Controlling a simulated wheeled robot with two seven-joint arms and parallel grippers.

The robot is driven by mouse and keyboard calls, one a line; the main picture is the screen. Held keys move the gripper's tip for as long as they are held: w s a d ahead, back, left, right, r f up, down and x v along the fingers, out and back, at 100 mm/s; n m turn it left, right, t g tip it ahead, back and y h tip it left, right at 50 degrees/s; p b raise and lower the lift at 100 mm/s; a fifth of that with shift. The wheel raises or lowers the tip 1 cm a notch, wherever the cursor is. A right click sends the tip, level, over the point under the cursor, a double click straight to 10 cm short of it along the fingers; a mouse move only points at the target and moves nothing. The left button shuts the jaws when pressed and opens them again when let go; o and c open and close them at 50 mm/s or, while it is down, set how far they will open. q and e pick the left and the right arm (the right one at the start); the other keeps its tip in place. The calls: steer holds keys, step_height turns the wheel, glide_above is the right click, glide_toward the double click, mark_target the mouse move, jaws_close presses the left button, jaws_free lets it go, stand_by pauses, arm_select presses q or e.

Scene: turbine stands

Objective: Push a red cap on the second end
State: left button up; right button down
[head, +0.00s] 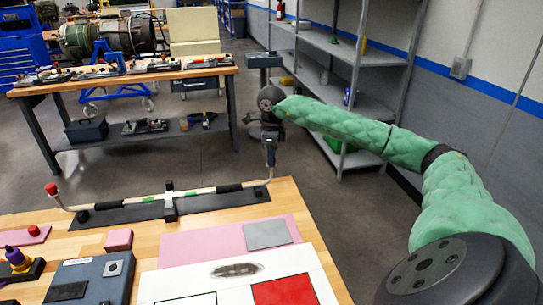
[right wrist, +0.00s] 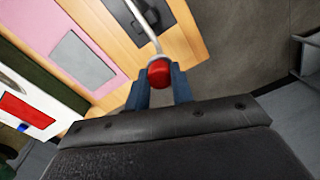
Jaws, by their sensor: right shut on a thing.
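A bent tube (head: 220,188) with black and green bands lies along a dark stand (head: 125,213) at the table's far edge. Its left end turns up and carries a red cap (head: 52,188). Its right end turns up beneath my right gripper (head: 270,160). In the right wrist view, my right gripper (right wrist: 160,82) is shut on a second red cap (right wrist: 159,72). The tube's end (right wrist: 153,42) meets that cap, or lies right in front of it; I cannot tell whether it is seated. In the head view this cap is hidden by the fingers. My left gripper is out of view.
A pink mat (head: 205,245) with a grey plate (head: 267,234), a pink block (head: 119,239) and a grey box (head: 90,280) lie nearer on the table. A second bench (head: 180,75) and a shelf rack (head: 350,95) stand behind. Open floor lies right of the table.

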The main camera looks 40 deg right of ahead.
stand_by(0.3)
steer(key=c, duration=1)
jaws_free()
steer(key=shift+o, duration=0.2)
steer(key=shift+r, duration=0.1)
steer(key=shift+r+p, duration=1.35)
steer(key=shift+r, duration=2.05)
